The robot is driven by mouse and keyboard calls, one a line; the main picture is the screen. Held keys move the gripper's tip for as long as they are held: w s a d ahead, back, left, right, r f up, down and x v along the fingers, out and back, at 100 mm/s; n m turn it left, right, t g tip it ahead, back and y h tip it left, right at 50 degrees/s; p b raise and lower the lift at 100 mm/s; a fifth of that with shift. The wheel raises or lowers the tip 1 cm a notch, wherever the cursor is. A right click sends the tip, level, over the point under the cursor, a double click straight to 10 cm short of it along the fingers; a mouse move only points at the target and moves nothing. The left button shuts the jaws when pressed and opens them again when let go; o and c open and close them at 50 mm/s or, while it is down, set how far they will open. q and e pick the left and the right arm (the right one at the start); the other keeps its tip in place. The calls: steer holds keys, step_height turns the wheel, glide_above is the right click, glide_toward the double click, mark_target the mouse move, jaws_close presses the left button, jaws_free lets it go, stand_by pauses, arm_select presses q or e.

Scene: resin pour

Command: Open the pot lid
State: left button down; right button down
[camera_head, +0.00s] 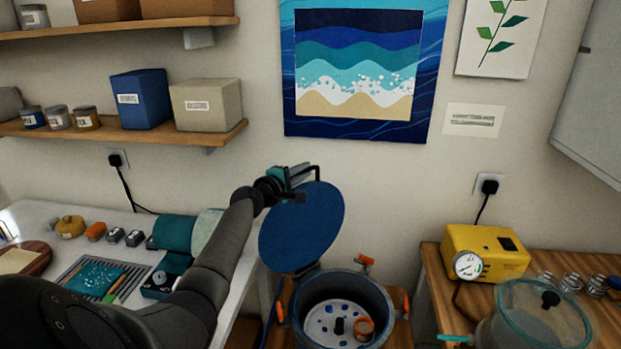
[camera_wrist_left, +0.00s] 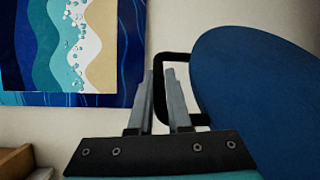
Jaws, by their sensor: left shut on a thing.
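The blue round pot lid (camera_head: 302,228) stands tilted up steeply behind the pot, its flat face toward the head camera. The grey pot (camera_head: 385,305) is open below it, with a perforated plate and an orange ring inside. My left gripper (camera_head: 312,172) is at the top of the lid, shut on its black handle. In the left wrist view, the two grey fingers of my left gripper (camera_wrist_left: 160,95) close around the black handle (camera_wrist_left: 176,57), with the lid (camera_wrist_left: 262,95) to the right. My right gripper is in neither view.
A yellow pump with a gauge (camera_head: 487,254) and a clear-lidded vessel (camera_head: 535,320) stand on the wooden bench at right. A white table (camera_head: 40,212) at left carries tools and small items. Orange clamps (camera_head: 365,262) ring the pot. Shelves (camera_head: 120,132) hang above left.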

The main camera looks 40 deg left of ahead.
arm_select(q)
steer(key=shift+w+a+r, duration=0.1)
steer(key=shift+a+r, duration=0.1)
steer(key=shift+a, duration=0.3)
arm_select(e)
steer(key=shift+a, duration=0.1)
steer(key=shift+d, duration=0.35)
arm_select(q)
steer(key=c, duration=0.9)
jaws_free()
steer(key=shift+d+f, duration=0.1)
steer(key=shift+f, duration=0.05)
steer(key=shift+o, duration=0.2)
steer(key=shift+s+d, duration=0.1)
steer(key=shift+s, duration=0.45)
steer(key=p+v, duration=0.1)
steer(key=v, duration=1.3)
steer(key=shift+p, duration=0.3)
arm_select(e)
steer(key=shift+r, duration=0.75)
